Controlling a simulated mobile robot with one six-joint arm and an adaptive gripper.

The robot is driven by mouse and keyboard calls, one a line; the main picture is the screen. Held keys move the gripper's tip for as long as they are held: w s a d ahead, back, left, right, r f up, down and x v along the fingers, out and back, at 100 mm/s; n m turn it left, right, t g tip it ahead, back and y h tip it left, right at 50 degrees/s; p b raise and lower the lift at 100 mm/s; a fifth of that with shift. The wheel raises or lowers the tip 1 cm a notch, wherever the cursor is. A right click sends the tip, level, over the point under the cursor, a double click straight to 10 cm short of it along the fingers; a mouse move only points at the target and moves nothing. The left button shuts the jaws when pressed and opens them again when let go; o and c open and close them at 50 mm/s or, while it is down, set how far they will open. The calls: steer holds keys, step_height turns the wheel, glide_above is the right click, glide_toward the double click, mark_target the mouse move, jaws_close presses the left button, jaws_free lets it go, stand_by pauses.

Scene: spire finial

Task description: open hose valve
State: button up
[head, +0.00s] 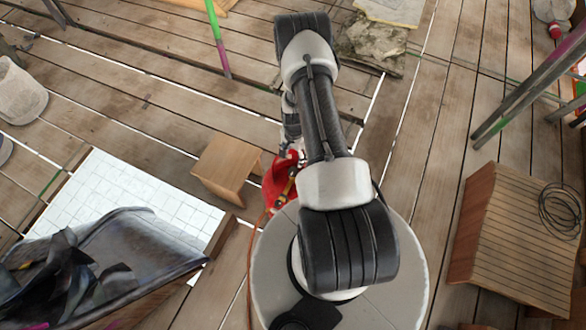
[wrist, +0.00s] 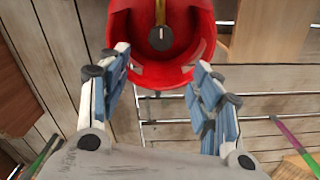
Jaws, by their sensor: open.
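A red, round, open-topped housing (wrist: 150,76) is at the top middle of the wrist view. My arm hides most of the gripper there.
A thin orange hose (head: 251,265) runs along the plank floor beside my base. A wooden box (head: 228,168) stands just left of the housing. A dark bin (head: 165,250) is at lower left, a slatted wooden crate (head: 510,235) with coiled cable at right. Planks at upper left are mostly clear.

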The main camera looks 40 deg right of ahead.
mark_target(293, 172)
step_height(293, 172, down, 13)
steer(key=b, duration=0.3)
steer(key=shift+c, duration=0.4)
steer(key=c, duration=1)
